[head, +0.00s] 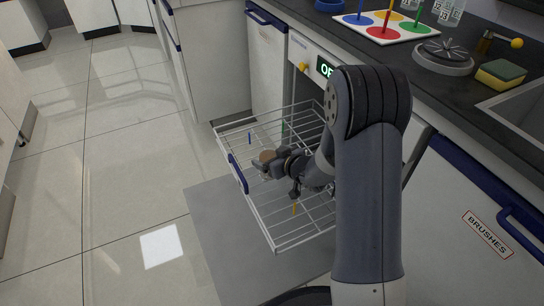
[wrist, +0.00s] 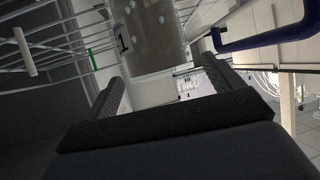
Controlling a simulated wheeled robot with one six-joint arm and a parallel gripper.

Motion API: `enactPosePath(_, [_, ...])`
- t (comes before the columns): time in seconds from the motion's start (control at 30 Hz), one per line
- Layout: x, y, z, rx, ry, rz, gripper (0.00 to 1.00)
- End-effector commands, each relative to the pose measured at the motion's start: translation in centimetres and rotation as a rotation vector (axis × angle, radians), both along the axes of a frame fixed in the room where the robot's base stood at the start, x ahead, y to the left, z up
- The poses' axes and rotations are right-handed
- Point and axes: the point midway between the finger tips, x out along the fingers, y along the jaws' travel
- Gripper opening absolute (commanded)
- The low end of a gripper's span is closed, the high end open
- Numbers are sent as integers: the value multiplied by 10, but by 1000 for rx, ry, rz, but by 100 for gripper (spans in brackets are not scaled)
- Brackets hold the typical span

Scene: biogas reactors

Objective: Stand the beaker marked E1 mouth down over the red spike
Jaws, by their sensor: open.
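My gripper (head: 276,163) is open, low over the pulled-out wire rack (head: 278,238). In the wrist view its two fingers (wrist: 162,72) stand apart, with a greyish, clear-looking beaker (wrist: 156,32) just beyond and between the tips. A dark "1" shows on the beaker's left side; the rest of its mark is not readable. In the head view a small brown round end (head: 267,156) shows at the fingertips; I cannot tell whether it is the beaker. Blue (head: 249,138), green (head: 283,130) and yellow (head: 294,209) spikes stand in the rack. No red spike shows in the rack; my arm hides part of it.
The rack has a blue front handle (head: 238,174) and extends from under a panel with a green display (head: 325,68). The counter holds a white board (head: 366,31) with coloured discs and rods, a grey round stand (head: 443,58) and a sponge (head: 500,74). The floor at left is clear.

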Motion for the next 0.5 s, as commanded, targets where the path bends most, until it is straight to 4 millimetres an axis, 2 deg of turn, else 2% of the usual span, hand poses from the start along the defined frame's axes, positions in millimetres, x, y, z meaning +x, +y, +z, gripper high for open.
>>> enactPosePath(0.27, [-2, -1, 1, -1, 1, 0, 88])
enactPosePath(0.37, [-9, -7, 7, 0, 1, -1, 88])
enactPosePath(0.5, [-29, -20, 20, 0, 1, -4, 88])
